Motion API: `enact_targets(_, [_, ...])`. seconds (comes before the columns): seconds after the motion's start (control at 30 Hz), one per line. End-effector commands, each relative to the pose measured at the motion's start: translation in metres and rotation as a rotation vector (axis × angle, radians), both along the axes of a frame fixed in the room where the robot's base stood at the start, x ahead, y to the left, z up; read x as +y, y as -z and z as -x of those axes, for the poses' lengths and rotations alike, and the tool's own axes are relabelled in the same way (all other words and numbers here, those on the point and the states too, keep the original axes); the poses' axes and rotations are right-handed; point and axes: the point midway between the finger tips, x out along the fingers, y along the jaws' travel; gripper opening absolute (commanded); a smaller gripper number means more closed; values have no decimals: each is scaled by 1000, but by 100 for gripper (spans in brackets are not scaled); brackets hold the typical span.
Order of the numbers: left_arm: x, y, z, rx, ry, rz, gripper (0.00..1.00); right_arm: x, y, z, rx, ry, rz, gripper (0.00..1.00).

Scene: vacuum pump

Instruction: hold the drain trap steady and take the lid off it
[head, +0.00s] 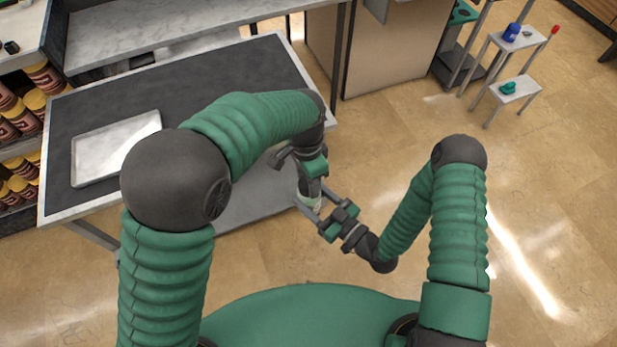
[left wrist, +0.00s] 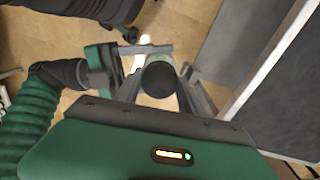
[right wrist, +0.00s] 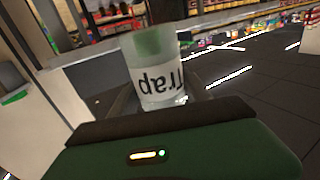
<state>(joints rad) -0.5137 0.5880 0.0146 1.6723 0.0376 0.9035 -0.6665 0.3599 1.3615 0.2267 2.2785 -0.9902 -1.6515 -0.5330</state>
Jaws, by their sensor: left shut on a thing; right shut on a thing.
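The drain trap is a clear jar with a white label reading "Trap", inverted in the right wrist view (right wrist: 157,80); green shows at the picture-top end. In the head view the trap (head: 311,201) is small and partly covered by my grippers. My right gripper (head: 318,206) is shut on its body from the side. My left gripper (head: 311,188) reaches down from above. In the left wrist view a dark round top, apparently the lid (left wrist: 158,80), sits between the left gripper's fingers (left wrist: 160,88), which are shut on it. Whether the lid is seated on the jar is hidden.
A dark-topped table (head: 240,85) with a pale tray (head: 105,150) stands to the left, its edge close to the left arm. Shelves of jars (head: 25,125) are at far left. A small stand (head: 515,90) is at upper right. Floor is open at right.

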Motion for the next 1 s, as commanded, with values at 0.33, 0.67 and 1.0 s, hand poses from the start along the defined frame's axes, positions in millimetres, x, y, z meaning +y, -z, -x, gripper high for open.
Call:
enact_targets(0.33, [-3, -3, -6, -19, -3, 10, 60, 5, -1, 5, 1, -17, -3, 0])
enact_targets(0.67, [0, -2, -4, -12, -2, 5, 69, 2, -1, 2, 0, -8, -3, 0])
enact_targets(1.0, [1, -44, -5, -11, -3, 5, 69, 1, -1, 2, -1, -6, -2, 0])
